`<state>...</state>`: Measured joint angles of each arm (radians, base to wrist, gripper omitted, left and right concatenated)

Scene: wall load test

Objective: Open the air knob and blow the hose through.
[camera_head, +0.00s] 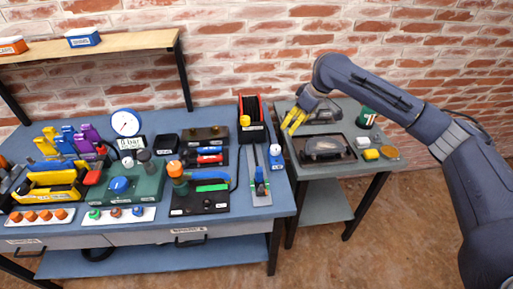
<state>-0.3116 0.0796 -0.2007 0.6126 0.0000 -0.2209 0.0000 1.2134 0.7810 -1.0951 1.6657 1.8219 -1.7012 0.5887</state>
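A green box (135,190) with a blue knob (119,185) on top stands on the blue bench; I cannot tell whether this is the air knob. A round pressure gauge (125,123) with a bar label stands behind it. My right gripper (289,130) has yellow fingertips, a little apart and apparently empty, above the gap between bench and side table. My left gripper is out of view.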

